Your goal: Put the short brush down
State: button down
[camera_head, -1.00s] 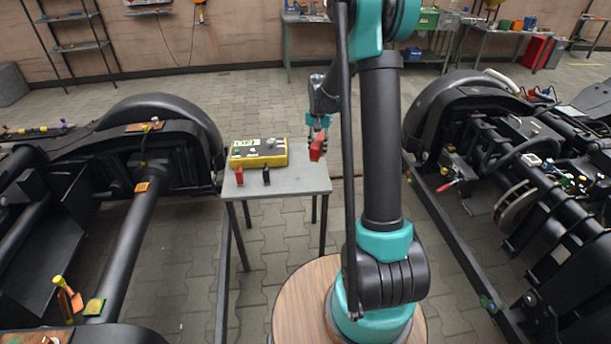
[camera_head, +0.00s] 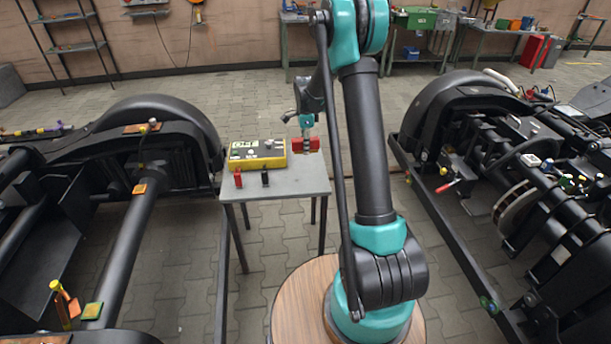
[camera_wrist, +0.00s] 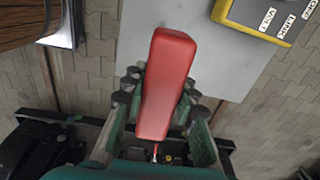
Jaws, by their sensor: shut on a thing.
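The short brush is the red block-like piece (camera_head: 306,145) held in my gripper (camera_head: 305,148); its bristles cannot be made out. In the wrist view the red piece (camera_wrist: 167,85) lies lengthwise between the fingers of my gripper (camera_wrist: 160,92), which are closed on it from both sides. It is over or beside the right part of the small grey table (camera_head: 290,186). I cannot tell whether it touches the tabletop.
A yellow box with labels (camera_head: 257,154) sits at the table's back left. A small red item (camera_head: 238,178) and a small black item (camera_head: 265,177) stand at the front left. The tabletop's front right is bare. Black bogies flank the table (camera_head: 165,150) on both sides.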

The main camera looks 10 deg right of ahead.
aim_at(306, 179)
notch_tip(306, 179, down, 14)
jog(key=shift+f, duration=0.1)
dwell(0.4)
jog(key=shift+s+f, duration=0.1)
jog(key=shift+f, duration=0.4)
jog(key=c, duration=1.5)
grip_release()
jog(key=shift+o, duration=1.4)
jog(key=shift+f, duration=0.2)
jog(key=shift+o, duration=0.2)
jog(key=shift+r, duration=0.1)
